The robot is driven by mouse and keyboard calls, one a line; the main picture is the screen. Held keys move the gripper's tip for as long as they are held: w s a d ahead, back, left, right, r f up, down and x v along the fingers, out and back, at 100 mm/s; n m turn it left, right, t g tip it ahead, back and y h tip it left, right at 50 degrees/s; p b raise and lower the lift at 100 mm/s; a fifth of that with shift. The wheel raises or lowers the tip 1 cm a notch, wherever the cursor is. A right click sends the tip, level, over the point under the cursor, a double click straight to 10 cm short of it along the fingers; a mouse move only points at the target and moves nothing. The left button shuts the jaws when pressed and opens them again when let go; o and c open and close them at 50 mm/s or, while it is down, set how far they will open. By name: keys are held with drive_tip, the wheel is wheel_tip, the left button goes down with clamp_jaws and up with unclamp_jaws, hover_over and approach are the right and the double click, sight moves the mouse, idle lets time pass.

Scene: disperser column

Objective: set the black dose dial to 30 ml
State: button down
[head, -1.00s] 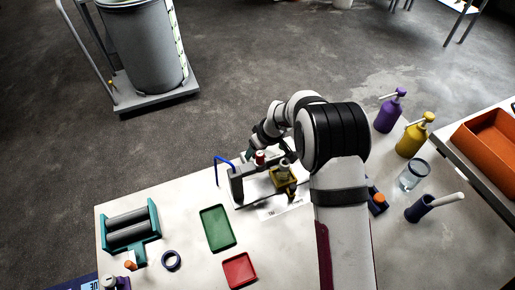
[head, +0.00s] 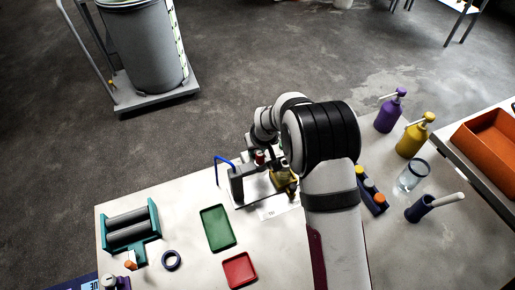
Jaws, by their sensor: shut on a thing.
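The dispenser (head: 237,186) stands near the far edge of the white table, with dark grey uprights, a blue bent tube (head: 222,158) and a red-topped part (head: 260,158). My gripper (head: 273,160) is at its far right side, small and dark in the head view. It is shut, apparently on the black dose dial, but the dial itself and its scale are hidden or too small to read. A yellow-brown holder (head: 284,182) stands just in front of the gripper, partly behind my arm.
Right of my arm are a dark rack with orange caps (head: 372,197), a glass jar (head: 412,177) and purple (head: 390,112) and yellow (head: 415,136) bottles.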

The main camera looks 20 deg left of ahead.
idle(0.3)
drive_tip(key=c, duration=0.6)
unclamp_jaws()
drive_tip(key=v, duration=1.5)
drive_tip(key=shift+s+d+r, duration=0.1)
drive_tip(key=shift+s+r, duration=0.15)
drive_tip(key=shift+r, duration=0.1)
